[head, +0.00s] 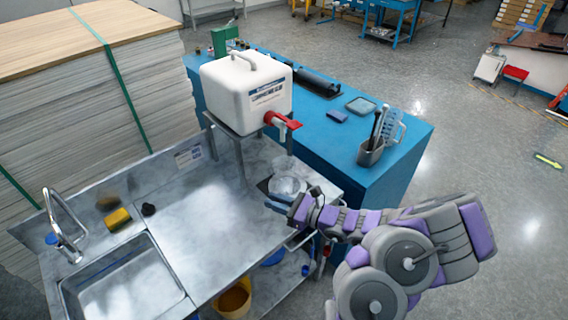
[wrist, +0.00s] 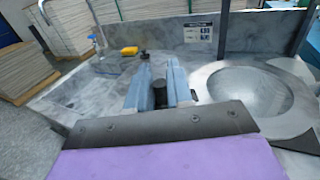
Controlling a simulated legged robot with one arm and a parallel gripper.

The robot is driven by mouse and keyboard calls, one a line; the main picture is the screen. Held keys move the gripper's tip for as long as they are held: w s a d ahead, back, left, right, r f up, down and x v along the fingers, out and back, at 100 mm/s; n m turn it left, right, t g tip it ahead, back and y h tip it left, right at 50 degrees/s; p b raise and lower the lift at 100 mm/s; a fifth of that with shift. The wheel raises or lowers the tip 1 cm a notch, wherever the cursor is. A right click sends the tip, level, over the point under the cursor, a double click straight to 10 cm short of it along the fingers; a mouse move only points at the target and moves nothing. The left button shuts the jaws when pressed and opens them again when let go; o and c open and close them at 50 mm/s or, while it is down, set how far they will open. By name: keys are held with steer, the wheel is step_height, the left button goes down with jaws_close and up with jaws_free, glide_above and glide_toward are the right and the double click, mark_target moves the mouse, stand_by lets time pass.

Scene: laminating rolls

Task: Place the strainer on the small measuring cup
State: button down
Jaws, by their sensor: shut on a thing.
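My gripper (head: 280,203) is at the right end of the metal counter, beside a round, pale, see-through or shiny bowl shape (head: 288,186). In the wrist view my two blue fingers (wrist: 160,92) are closed on a short dark piece, which looks like the strainer's handle. A wide-rimmed round metal bowl, which looks like the strainer (wrist: 250,92), is close to the right of the fingers. The join between handle and bowl is not visible. I cannot make out the small measuring cup separately; it may be hidden under or behind the bowl.
A white water container (head: 245,92) with a red tap stands on a metal frame behind the bowl. A sink (head: 125,283) and a yellow sponge (head: 118,219) are at the left. The middle of the counter (head: 205,210) is clear. A blue table (head: 345,150) adjoins behind.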

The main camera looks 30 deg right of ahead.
step_height(320, 180, up, 3)
steer(key=shift+d+f+m+t+h, duration=0.15)
steer(key=shift+f+m+t+h, duration=0.05)
steer(key=shift+m+t+h, duration=0.25)
steer(key=w+d+f+b, duration=0.1)
steer(key=w+d+f, duration=0.1)
steer(key=w, duration=0.6)
steer(key=w+d+f+b, duration=0.1)
steer(key=w+f, duration=0.2)
steer(key=w, duration=0.4)
steer(key=shift+w+d+b, duration=0.35)
steer(key=c, duration=1)
jaws_free()
steer(key=shift+s, duration=0.1)
